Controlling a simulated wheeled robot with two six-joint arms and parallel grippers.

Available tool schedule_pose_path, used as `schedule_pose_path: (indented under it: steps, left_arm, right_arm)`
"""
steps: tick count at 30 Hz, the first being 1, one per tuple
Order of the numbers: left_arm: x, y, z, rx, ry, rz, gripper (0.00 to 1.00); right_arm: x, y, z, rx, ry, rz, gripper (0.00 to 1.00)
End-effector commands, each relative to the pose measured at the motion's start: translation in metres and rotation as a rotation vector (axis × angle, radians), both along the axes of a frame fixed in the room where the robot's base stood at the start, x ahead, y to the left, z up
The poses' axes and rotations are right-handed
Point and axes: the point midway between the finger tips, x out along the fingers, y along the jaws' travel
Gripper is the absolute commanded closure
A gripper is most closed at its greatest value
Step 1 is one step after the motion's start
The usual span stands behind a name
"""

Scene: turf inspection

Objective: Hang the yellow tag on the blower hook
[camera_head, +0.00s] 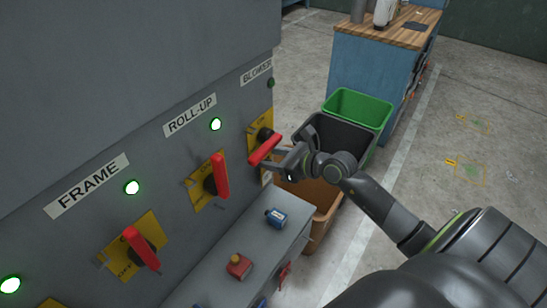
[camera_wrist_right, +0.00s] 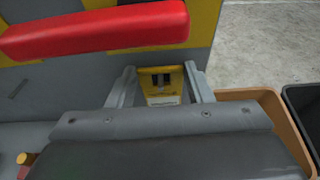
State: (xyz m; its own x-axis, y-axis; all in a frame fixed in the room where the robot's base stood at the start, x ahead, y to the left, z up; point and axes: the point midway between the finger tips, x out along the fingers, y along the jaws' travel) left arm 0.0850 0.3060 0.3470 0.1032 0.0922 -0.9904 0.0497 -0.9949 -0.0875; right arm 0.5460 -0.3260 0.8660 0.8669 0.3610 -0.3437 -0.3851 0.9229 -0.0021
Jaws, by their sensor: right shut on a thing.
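My right gripper (camera_head: 266,164) is at the cabinet, just below the red blower handle (camera_head: 264,149). In the right wrist view its two fingers (camera_wrist_right: 160,88) are shut on the yellow tag (camera_wrist_right: 161,84), which has a dark slot at its top and a pale printed patch. The red handle (camera_wrist_right: 100,30) crosses the top of that view, close above the fingers. In the head view the tag cannot be made out clearly. The blower hook is not distinguishable; the handle and gripper cover that area. My left gripper is not in view.
The grey cabinet (camera_head: 130,60) carries roll-up (camera_head: 220,176) and frame (camera_head: 142,248) handles. A grey shelf (camera_head: 262,250) below holds a blue padlock (camera_head: 276,217) and a red padlock (camera_head: 238,265). Brown (camera_head: 318,232), black (camera_head: 340,132) and green (camera_head: 362,104) bins stand behind my arm.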

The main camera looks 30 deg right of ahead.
Motion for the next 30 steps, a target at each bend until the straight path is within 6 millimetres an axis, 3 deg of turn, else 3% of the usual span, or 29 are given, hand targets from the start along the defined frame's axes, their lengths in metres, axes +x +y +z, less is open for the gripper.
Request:
schedule_pose_path:
  steps: [2,3,9,20,30]
  left_arm:
    - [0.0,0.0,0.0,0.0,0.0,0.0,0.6]
    - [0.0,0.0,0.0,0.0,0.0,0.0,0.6]
    - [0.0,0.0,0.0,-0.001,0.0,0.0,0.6]
    - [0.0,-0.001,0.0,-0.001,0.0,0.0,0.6]
    - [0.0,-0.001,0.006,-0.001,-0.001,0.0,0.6]
  right_arm:
    - [0.0,0.0,0.0,0.0,0.0,0.0,0.76]
    - [0.0,0.0,0.0,0.0,0.0,0.0,0.52]
    - [0.0,0.0,0.0,0.0,0.0,0.0,0.28]
    - [-0.005,-0.003,0.001,-0.002,0.002,-0.001,0.28]
    - [-0.053,-0.022,0.02,-0.007,0.005,0.003,0.28]
